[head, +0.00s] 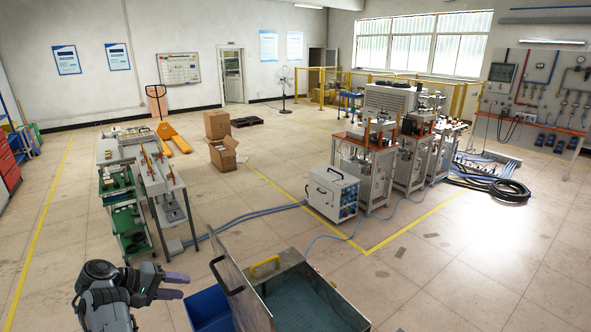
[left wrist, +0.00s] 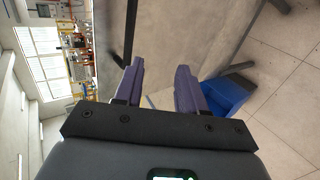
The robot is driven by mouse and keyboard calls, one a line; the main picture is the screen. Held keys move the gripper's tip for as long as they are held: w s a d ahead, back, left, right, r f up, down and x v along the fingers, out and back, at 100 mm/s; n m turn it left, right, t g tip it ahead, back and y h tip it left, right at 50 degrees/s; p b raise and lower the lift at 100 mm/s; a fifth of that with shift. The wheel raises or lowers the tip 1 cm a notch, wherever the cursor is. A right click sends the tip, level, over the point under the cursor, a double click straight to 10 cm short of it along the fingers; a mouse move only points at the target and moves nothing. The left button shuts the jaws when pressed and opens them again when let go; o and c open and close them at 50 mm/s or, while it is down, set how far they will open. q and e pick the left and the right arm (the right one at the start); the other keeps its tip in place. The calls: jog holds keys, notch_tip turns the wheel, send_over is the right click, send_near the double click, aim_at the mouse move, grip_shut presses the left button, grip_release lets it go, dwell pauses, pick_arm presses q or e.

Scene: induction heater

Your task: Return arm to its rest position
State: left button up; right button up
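My left gripper (head: 176,286) is at the lower left of the head view, held above the floor to the left of a blue bin. Its two purple fingers point to the right and are apart. The left wrist view also shows the two fingers (left wrist: 160,88) apart with nothing between them. My right arm and right gripper do not show in either view.
A blue bin (head: 208,309) stands right of my left gripper, beside an open-lidded metal tank (head: 305,297). A workbench with a green cart (head: 130,215) stands behind. Heater machines (head: 366,165) and a white unit (head: 332,193) stand farther right. Floor between is mostly clear, with hoses.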

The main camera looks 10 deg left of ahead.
pick_arm(q)
jog(key=s+a+f+g+y+p, duration=0.1)
jog(key=s+a+f+g+p, duration=0.1)
jog(key=s+f, duration=0.55)
jog(key=s+a+f+g+y+p, duration=0.1)
jog(key=s+a+f+g+y, duration=0.1)
jog(key=s+f, duration=0.55)
jog(key=s+a+f+m+g+y+p, duration=0.1)
jog(key=s+f+g+y+p, duration=0.15)
jog(key=s, duration=0.65)
jog(key=s+a+f+m+g+y+p, duration=0.1)
jog(key=s+a+f+g+y+p, duration=0.2)
jog(key=s, duration=0.7)
jog(key=s+d+r+m+t+y+p, duration=0.1)
jog(key=s+d+r+m, duration=0.2)
jog(key=d, duration=0.4)
jog(key=s+d+r+m+t+y+p, duration=0.1)
jog(key=s+d+r+m, duration=0.15)
jog(key=s+d, duration=0.45)
jog(key=w+d+r+m+t+h, duration=0.2)
jog(key=w+d+r+m+t, duration=0.1)
jog(key=d+r, duration=0.6)
jog(key=shift+w+d+r+t, duration=0.35)
jog(key=shift+w+d+t, duration=0.25)
jog(key=shift+d, duration=0.2)
